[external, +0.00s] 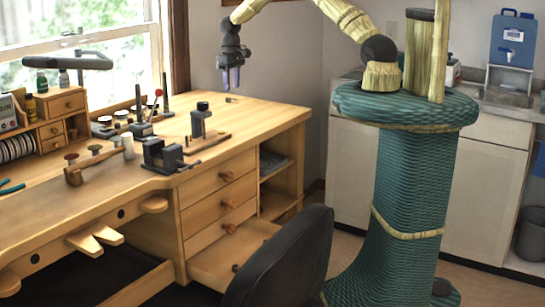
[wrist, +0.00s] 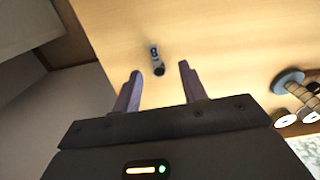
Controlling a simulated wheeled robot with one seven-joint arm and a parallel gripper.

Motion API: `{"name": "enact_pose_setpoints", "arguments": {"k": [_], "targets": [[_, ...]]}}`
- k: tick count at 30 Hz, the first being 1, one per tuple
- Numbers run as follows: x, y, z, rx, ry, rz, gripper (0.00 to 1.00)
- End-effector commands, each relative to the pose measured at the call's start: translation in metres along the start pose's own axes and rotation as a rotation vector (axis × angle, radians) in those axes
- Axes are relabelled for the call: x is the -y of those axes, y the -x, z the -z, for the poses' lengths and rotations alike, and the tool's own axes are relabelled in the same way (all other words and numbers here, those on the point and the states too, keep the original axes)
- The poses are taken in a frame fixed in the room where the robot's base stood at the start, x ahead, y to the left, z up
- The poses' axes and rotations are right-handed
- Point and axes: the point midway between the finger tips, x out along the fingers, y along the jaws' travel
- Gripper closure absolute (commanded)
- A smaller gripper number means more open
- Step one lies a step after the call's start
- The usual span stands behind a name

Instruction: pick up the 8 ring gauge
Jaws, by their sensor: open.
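The ring gauge is probably the small grey and black piece (wrist: 154,52) lying on the bare wooden bench top in the wrist view; its marking is too small to read. It also shows as a small dark piece (external: 231,99) near the bench's far right end in the external view. My gripper (external: 231,84) points down above the bench, close to that piece.
The wooden bench (external: 262,112) is clear around the small piece. A dark upright tool on a wooden base (external: 200,122) stands nearer on the bench. A vise-like block (external: 162,155) and several other tools lie left. A black chair (external: 285,262) stands in front.

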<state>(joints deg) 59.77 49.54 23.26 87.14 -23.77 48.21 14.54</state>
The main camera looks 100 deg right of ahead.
Motion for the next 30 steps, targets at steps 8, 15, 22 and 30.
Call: {"name": "enact_pose_setpoints", "arguments": {"k": [8, 15, 22, 30], "targets": [[-0.006, -0.025, 0.005, 0.005, -0.001, 0.002, 0.58], [-0.006, -0.049, 0.006, 0.001, 0.0, 0.001, 0.58], [-0.006, -0.05, 0.006, 0.0, 0.0, 0.0, 0.58], [-0.006, -0.05, 0.006, 0.001, 0.0, 0.0, 0.58]]}}
